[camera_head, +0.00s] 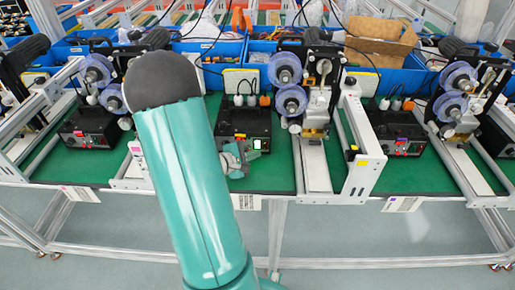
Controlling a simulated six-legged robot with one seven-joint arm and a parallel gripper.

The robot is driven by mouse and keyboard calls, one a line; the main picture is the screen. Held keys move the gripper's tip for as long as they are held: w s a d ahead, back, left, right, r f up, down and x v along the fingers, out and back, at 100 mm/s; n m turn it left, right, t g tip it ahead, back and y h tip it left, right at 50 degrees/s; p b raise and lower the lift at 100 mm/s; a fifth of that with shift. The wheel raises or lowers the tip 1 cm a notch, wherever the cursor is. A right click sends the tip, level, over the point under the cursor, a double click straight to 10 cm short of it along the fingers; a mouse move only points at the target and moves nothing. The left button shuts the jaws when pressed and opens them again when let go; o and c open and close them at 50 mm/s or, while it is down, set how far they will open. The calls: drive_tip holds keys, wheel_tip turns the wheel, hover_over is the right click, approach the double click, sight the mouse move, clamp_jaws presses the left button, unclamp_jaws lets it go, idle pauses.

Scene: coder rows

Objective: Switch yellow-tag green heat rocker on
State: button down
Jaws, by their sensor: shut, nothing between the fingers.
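The middle black control box (246,118) stands on the green bench top. A bright green-and-white lit rectangle, which looks like the green rocker (257,144), is on the right of its front face. My gripper (240,160) is shut and empty, low in front of this box, just left of the green rocker. I cannot tell whether it touches the box. A yellow tag (361,160) is on the white frame of the coder to the right of this box. My teal arm hides the area to the left of the box.
Similar control boxes stand at left (90,125) and right (398,132), with small red parts on their fronts. Coders with blue reels (285,68) stand between boxes. Blue bins (210,60) line the back. Bare green bench (275,177) lies in front of the middle box.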

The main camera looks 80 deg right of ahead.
drive_tip(key=shift+a, duration=0.1)
drive_tip(key=shift+s+a+r, duration=0.15)
drive_tip(key=shift+s+a, duration=0.05)
drive_tip(key=shift+a, duration=0.6)
drive_tip(key=shift+s+a+r, duration=0.1)
drive_tip(key=shift+s+a, duration=0.05)
drive_tip(key=shift+a, duration=0.65)
drive_tip(key=shift+s+a+r, duration=0.15)
drive_tip(key=shift+s+a, duration=0.05)
drive_tip(key=shift+a, duration=0.6)
drive_tip(key=w+a+r+m+t+y, duration=0.2)
drive_tip(key=w+a+r+t, duration=0.1)
drive_tip(key=w+a+r, duration=0.5)
drive_tip(key=w+a+r+m+t+y, duration=0.1)
drive_tip(key=w+a+r+t+y, duration=0.3)
drive_tip(key=a, duration=0.7)
drive_tip(key=w+a+r+t+y, duration=0.2)
drive_tip(key=a+r, duration=0.1)
drive_tip(key=a, duration=0.5)
drive_tip(key=w+a+r+n+t+y, duration=0.1)
drive_tip(key=a+r+t+y, duration=0.1)
drive_tip(key=a, duration=0.7)
drive_tip(key=w+a+r+n+t+y, duration=0.1)
drive_tip(key=a+r, duration=0.3)
drive_tip(key=a, duration=0.4)
drive_tip(key=shift+w+a+t+y, duration=0.2)
drive_tip(key=shift+w+t+y, duration=0.2)
drive_tip(key=shift+w+t, duration=0.4)
